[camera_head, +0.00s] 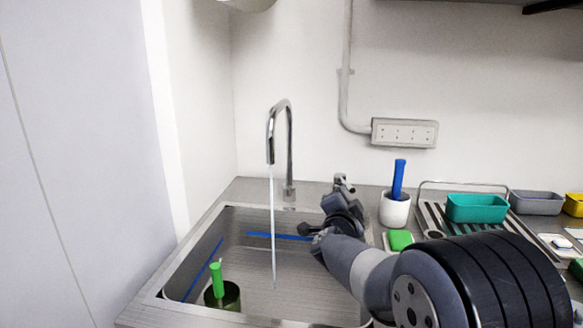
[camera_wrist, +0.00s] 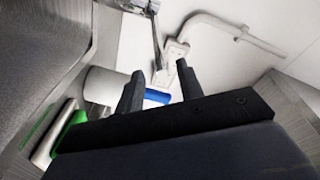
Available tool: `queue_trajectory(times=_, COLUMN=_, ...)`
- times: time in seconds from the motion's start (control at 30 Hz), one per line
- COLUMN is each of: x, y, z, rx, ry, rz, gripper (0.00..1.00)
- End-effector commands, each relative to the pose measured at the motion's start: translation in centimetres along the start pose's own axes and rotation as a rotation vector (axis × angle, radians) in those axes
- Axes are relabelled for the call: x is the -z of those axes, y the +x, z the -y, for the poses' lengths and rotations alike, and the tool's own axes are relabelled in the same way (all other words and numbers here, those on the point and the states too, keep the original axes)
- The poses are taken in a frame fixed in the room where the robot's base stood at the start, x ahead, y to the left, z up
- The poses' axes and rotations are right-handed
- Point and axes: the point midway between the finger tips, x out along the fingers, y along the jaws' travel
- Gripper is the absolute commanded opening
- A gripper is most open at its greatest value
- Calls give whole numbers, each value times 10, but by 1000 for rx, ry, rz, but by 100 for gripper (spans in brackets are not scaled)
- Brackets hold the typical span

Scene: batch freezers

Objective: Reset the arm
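My arm reaches in from the lower right in the head view. My gripper (camera_head: 338,216) is over the right rim of the sink, close to a small metal fitting (camera_head: 345,183) behind it. Whether they touch is unclear. In the wrist view my gripper (camera_wrist: 160,86) has its two dark fingers apart, with nothing held between them. A blue handle (camera_wrist: 157,96) shows beyond the gap.
Water runs from the tap (camera_head: 289,150) into the sink (camera_head: 180,262). A green-handled brush stands in a pot (camera_head: 230,296). Right of my gripper are a white cup (camera_head: 395,212) with a blue handle, a green sponge (camera_head: 400,240) and a teal tray (camera_head: 477,209).

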Motion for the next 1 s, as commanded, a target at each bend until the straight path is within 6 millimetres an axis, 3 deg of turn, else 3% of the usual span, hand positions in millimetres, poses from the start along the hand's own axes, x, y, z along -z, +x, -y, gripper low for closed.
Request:
queue_trajectory(times=0.2, x=0, y=41, z=-1, rx=-1, ry=-1, rz=0, gripper=36)
queue_trajectory(times=0.37, x=0, y=64, z=-1, rx=-1, ry=-2, rz=0, gripper=36)
queue_trajectory(times=1.0, x=-5, y=62, z=4, rx=-22, ry=2, rz=-34, gripper=36)
